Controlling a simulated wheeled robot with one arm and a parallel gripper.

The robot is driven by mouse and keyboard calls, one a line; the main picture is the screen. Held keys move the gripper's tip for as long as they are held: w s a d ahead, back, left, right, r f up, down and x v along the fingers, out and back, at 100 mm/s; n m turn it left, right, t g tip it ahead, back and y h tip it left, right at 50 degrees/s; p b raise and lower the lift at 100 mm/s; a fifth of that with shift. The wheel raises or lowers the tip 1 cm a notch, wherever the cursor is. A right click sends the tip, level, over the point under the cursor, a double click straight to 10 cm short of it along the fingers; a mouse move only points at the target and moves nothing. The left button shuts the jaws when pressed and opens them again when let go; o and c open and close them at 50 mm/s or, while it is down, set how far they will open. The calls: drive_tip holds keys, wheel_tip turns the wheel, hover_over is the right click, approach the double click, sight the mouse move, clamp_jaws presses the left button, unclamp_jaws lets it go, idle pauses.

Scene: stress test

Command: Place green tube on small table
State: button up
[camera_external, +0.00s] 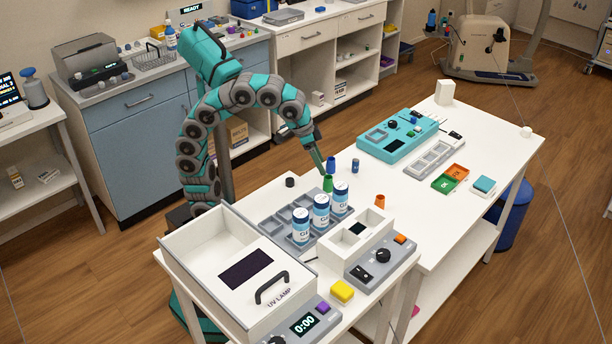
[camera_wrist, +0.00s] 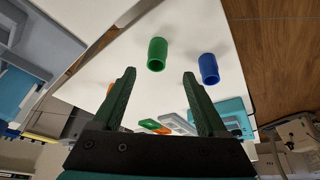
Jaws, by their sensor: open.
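The green tube (camera_external: 328,184) stands upright on the white long table (camera_external: 452,222), close to its boundary with the smaller white table. In the wrist view the green tube (camera_wrist: 157,55) stands just beyond the space between my fingertips, apart from both. My gripper (camera_external: 322,174) is open and empty, tilted down close to the tube; both fingers also show in the wrist view (camera_wrist: 159,73). The smaller white table (camera_external: 191,286) at front left bears a UV lamp box and a vial rack.
A blue tube (camera_external: 331,163) stands close behind the green one; it shows in the wrist view (camera_wrist: 209,69) on the right. An orange tube (camera_external: 380,201) stands to the right. The rack (camera_external: 279,228) holds several white vials (camera_external: 321,211). The long table's middle has free room.

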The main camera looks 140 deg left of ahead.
sight(329, 191)
drive_tip(key=f+m+h, duration=0.1)
drive_tip(key=m, duration=0.4)
drive_tip(key=a+f+m+h+b, duration=0.1)
drive_tip(key=m+h, duration=0.1)
drive_tip(key=m, duration=0.3)
drive_tip(key=a+f+m+h+b, duration=0.1)
drive_tip(key=m, duration=0.4)
drive_tip(key=shift+w+a+m+t+h, duration=0.15)
drive_tip(key=shift+w+m+t+h, duration=0.15)
drive_tip(key=shift+w+t+h, duration=0.1)
drive_tip(key=shift+p+x, duration=0.3)
drive_tip(key=shift+x, duration=2.3)
clamp_jaws()
